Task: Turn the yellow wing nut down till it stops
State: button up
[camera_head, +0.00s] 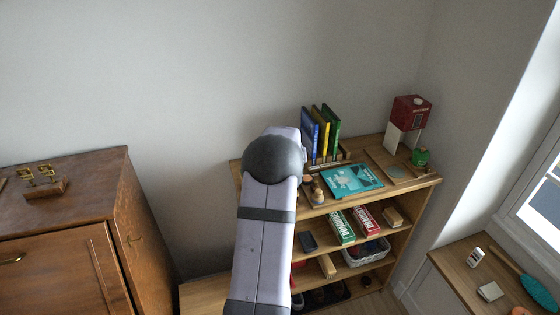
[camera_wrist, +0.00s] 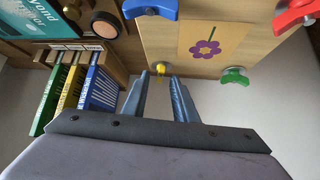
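The yellow wing nut (camera_wrist: 161,68) is small in the wrist view, near the lower left corner of a wooden board (camera_wrist: 178,45) with a purple flower picture. My gripper (camera_wrist: 160,78) points at it with two blue-grey fingers apart, one on each side of the nut as seen from the wrist. I cannot tell whether the nut lies between the tips or just beyond them. No contact is visible. How far down the nut sits is too small to tell. In the head view my arm hides the gripper and the nut.
Blue (camera_wrist: 150,8), green (camera_wrist: 234,76) and red (camera_wrist: 295,14) wing nuts sit at the board's other corners. Upright DVD cases (camera_wrist: 72,92) stand left of my fingers. The shelf (camera_head: 408,190) also holds a teal book (camera_head: 350,180) and a red-and-white dispenser (camera_head: 408,115).

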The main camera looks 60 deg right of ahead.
jog(key=shift+w+d+f, duration=0.1)
jog(key=shift+f, duration=0.05)
grip_shut()
